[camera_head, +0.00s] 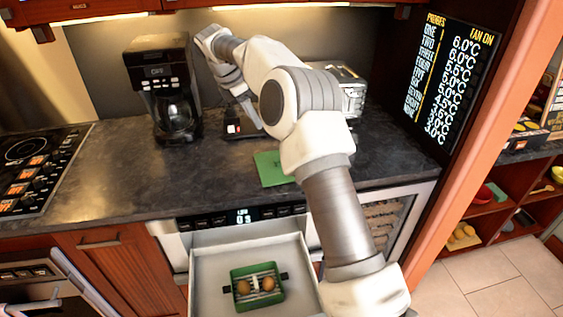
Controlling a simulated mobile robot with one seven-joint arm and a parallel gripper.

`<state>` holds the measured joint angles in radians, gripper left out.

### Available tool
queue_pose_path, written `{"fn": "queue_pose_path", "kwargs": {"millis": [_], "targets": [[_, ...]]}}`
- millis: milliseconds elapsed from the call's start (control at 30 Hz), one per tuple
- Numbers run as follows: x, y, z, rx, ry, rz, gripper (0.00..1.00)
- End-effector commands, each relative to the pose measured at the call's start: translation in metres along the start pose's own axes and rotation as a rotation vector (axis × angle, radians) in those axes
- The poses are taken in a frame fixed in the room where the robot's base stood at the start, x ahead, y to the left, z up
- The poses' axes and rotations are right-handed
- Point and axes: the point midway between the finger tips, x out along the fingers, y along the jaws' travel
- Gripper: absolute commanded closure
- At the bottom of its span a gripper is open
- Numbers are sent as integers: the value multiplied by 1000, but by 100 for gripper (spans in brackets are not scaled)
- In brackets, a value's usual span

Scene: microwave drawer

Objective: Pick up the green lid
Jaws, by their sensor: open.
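The green lid (272,169) lies flat on the dark countertop, left of my forearm and near the counter's front edge. My gripper (250,112) hangs behind the lid, toward the back of the counter, apart from it. It is open, with nothing visible in it; its fingertips are small and partly lost against dark items behind. A green container (236,300) with two brown round items (243,287) sits inside the open drawer (204,262) below the counter.
A black coffee maker (160,85) stands left of my gripper. A silver appliance (345,92) stands behind my arm at the right. A cooktop (38,165) is at far left. The countertop (130,180) left of the lid is clear. The drawer juts out below.

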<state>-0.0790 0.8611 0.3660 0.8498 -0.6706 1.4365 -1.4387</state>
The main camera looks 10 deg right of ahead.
Motion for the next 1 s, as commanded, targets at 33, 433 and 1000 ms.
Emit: {"fn": "queue_pose_path", "kwargs": {"millis": [33, 433, 1000], "targets": [[10, 5, -3, -29, 2, -12, 34], [59, 12, -5, -102, -2, -42, 34], [154, 8, -5, -101, -2, -38, 34]]}}
